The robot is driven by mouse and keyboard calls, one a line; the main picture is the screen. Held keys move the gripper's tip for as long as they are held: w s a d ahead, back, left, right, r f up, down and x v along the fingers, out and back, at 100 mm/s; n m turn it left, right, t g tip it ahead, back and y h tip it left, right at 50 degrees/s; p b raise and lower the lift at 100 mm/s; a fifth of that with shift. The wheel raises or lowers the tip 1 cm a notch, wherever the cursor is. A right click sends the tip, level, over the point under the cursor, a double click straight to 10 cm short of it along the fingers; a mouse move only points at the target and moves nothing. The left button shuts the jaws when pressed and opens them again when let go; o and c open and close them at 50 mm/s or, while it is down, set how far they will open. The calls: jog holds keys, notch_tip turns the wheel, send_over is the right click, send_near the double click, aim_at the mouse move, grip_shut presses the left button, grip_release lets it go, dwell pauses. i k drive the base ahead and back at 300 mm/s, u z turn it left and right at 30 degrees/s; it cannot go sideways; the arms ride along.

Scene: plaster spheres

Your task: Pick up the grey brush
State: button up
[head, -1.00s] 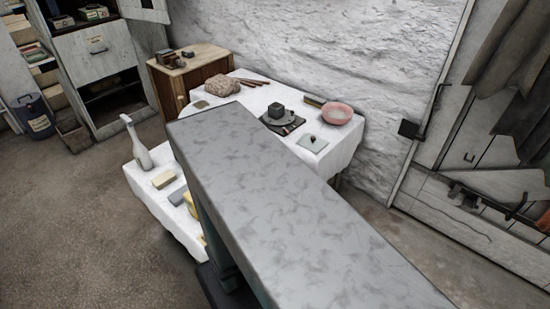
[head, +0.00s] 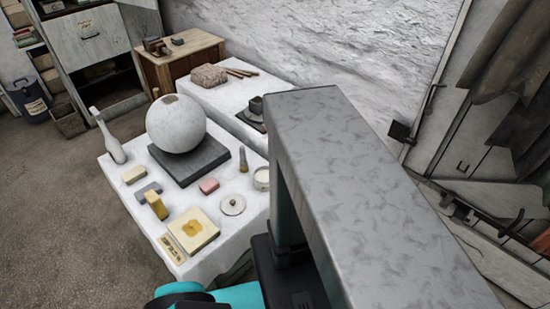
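On the near white-covered table (head: 130,212), a small slim dark-grey item (head: 243,161) with a lighter tip stands or leans to the right of the dark slab. It looks like a brush, but it is too small to be sure. My gripper is not in view. My large grey arm link covers the right middle of the head view, and teal and black arm parts show at the bottom.
A plaster sphere (head: 176,122) rests on the dark slab (head: 188,172). A white bottle shape (head: 107,136), pink block (head: 209,185), pale cup (head: 262,179), round lid (head: 233,205) and ochre-marked square (head: 194,231) stand around it. A second white-covered table (head: 205,95) is behind.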

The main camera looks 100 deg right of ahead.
aim_at(243, 163)
jog(key=z, duration=0.2)
jog(key=k, duration=0.65)
jog(key=z, duration=0.75)
jog(key=k, duration=1.05)
jog(key=u, duration=0.15)
jog(key=i, duration=0.95)
jog(key=z, duration=0.05)
